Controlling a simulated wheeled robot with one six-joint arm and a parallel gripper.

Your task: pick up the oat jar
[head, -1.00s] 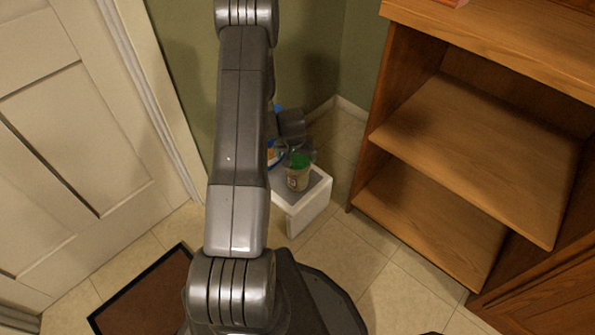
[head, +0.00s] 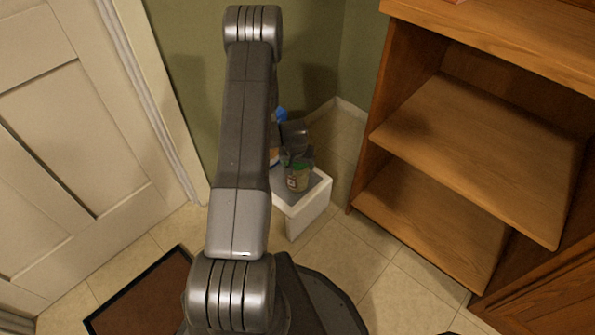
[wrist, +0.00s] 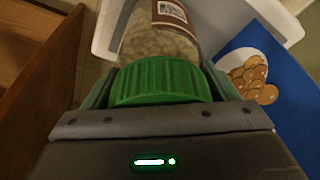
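My gripper (head: 298,162) is at the lid from above. In the wrist view my gripper (wrist: 161,88) has one finger on each side of the lid, spread about as wide as it. Firm contact with the lid cannot be made out.
A wooden shelf unit (head: 470,150) stands to the right, a white door (head: 80,130) to the left. A brown mat (head: 150,295) lies on the tiled floor.

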